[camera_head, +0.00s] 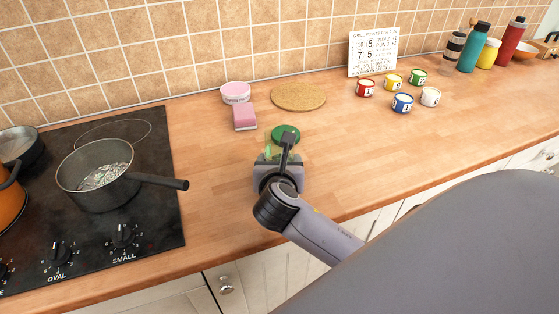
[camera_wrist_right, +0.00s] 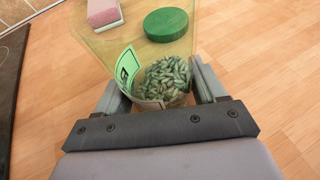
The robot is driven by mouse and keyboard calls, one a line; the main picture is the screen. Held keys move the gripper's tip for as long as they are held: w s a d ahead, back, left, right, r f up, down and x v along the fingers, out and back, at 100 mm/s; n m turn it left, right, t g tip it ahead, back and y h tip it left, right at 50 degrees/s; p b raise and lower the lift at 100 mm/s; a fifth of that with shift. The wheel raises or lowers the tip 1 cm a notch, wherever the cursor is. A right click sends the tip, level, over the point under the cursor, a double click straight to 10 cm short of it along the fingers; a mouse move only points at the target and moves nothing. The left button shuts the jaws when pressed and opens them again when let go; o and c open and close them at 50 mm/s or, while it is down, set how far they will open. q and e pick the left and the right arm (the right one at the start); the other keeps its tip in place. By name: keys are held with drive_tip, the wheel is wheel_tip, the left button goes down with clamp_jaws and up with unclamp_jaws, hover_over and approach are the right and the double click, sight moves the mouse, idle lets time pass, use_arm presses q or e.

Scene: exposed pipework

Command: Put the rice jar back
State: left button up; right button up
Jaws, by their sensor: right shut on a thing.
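The rice jar (camera_wrist_right: 120,50) is clear, with a green label and greyish-green grains low inside it. My right gripper is shut around its sides, a finger on each side, in the wrist view (camera_wrist_right: 166,88). In the head view the gripper (camera_head: 279,160) is over the counter near the front edge and hides most of the jar. A round green lid (camera_head: 285,132) shows just beyond; in the wrist view the lid (camera_wrist_right: 166,24) shows through the clear wall, apparently on the counter behind. I cannot tell whether the jar touches the counter. My left gripper is not in view.
A pan (camera_head: 98,172) stands on the black hob (camera_head: 150,235), its handle pointing towards the jar. A pink sponge (camera_head: 244,116), a pink-lidded tub (camera_head: 235,92) and a cork mat (camera_head: 298,96) lie behind. Several small paint-like tins (camera_head: 402,102) and bottles (camera_head: 474,47) stand right.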

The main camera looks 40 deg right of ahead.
drive_tip(key=o, duration=1.3)
drive_tip(key=shift+s+a+r, duration=0.1)
drive_tip(key=shift+s+r, duration=0.05)
drive_tip(key=shift+r, duration=0.05)
drive_tip(key=v, duration=1.1)
drive_tip(key=shift+s+a+p, duration=0.2)
drive_tip(key=shift+s+p, duration=0.05)
drive_tip(key=shift+p, duration=0.05)
